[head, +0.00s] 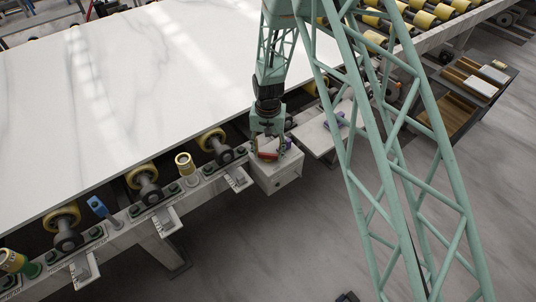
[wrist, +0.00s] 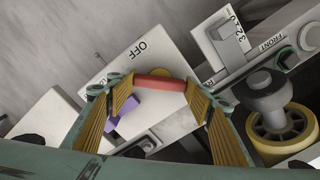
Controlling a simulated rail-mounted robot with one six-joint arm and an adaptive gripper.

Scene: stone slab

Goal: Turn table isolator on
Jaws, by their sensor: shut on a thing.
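The table isolator is a pale box (head: 277,178) on the table's side rail in the head view. In the wrist view its white top face (wrist: 125,62) carries the word OFF. A red handle bar (wrist: 160,83) sits on it, with part of a yellow disc behind. The handle also shows small in the head view (head: 267,156). My gripper (wrist: 159,88) is shut on the red handle, a finger at each end. No ON label is visible; my fingers hide part of the face. In the head view my gripper (head: 266,150) hangs over the box.
A large white stone slab (head: 130,90) lies on the roller table at left. Yellow rollers (head: 212,138) and small brackets (head: 238,180) line the rail. A purple piece (wrist: 122,117) is close to my gripper. A wooden-shelved cart (head: 455,115) stands at right; the grey floor in front is mostly clear.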

